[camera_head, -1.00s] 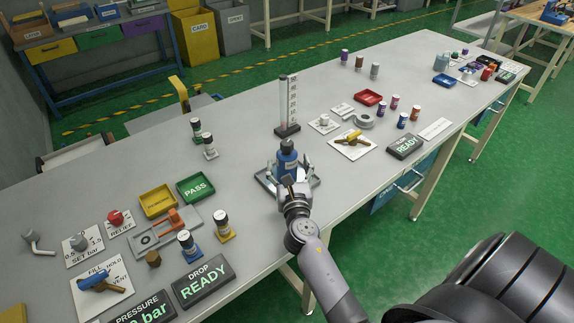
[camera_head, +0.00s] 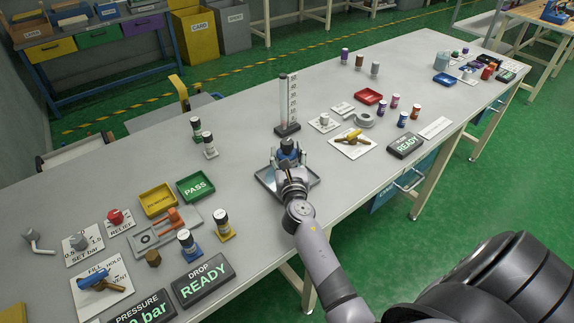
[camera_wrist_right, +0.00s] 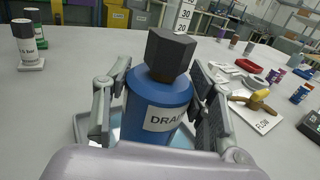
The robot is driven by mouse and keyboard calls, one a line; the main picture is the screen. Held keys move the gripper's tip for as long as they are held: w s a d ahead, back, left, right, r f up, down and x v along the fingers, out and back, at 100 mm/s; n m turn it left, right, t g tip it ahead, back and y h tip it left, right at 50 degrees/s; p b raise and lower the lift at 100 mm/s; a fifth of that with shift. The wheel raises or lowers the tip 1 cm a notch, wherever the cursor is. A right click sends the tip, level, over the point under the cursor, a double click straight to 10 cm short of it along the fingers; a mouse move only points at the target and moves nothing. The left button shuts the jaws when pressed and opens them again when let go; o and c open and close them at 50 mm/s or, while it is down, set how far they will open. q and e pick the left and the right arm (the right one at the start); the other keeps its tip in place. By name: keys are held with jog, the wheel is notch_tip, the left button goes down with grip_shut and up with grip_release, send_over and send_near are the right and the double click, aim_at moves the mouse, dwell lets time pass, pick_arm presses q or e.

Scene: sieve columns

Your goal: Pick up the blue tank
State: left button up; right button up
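The blue tank (camera_head: 288,153) stands upright at the tray (camera_head: 268,182) near the table's front edge. In the right wrist view the tank (camera_wrist_right: 158,108) has a dark faceted cap and a white label reading "DRAI…", partly cut off by a finger. My right gripper (camera_head: 287,158) has one finger on each side of it. In the wrist view the fingers (camera_wrist_right: 160,110) sit close against its sides, apparently shut on it. The tank's lower part is hidden by the gripper, so I cannot tell if it is clear of the tray. My left gripper is not in view.
A clear graduated column (camera_head: 287,105) stands just behind the tank. A green PASS tray (camera_head: 196,188) and a yellow tray (camera_head: 157,201) lie to the left.

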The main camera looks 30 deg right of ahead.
jog(key=c, duration=1.1)
jog(key=shift+r, duration=0.1)
grip_shut()
